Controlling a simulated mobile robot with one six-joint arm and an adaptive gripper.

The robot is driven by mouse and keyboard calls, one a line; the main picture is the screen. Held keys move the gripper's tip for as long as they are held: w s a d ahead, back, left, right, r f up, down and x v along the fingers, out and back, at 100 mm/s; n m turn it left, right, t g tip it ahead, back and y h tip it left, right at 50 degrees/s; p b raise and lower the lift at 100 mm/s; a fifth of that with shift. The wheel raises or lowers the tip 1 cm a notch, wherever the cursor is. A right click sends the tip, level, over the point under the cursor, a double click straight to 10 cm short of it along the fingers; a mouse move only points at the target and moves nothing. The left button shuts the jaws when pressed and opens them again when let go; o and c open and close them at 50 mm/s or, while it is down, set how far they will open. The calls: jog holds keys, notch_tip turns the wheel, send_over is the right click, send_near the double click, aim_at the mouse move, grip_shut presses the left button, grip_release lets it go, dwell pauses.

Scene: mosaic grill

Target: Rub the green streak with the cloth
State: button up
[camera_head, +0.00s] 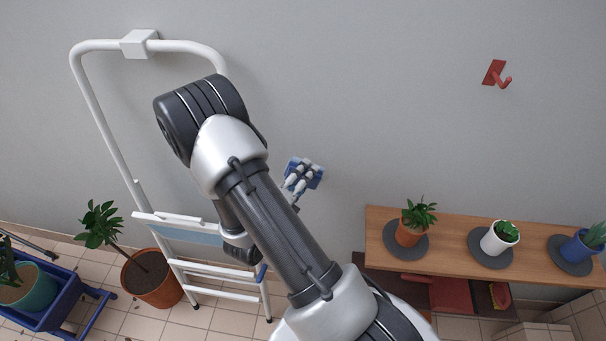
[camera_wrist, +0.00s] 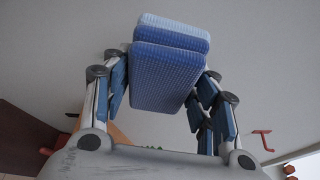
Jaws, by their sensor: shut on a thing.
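I cannot tell whether the cloth touches the wall. I see no green streak in either view; my arm and the cloth cover part of the wall.
A white step ladder (camera_head: 95,95) leans at the left, behind my arm. A wooden shelf (camera_head: 455,255) with potted plants on dark discs stands at the right. A red hook (camera_head: 495,74) is on the wall at upper right. A blue cart (camera_head: 50,316) stands at lower left.

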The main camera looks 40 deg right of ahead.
jog(key=shift+s+a, duration=0.95)
jog(key=shift+a, duration=0.15)
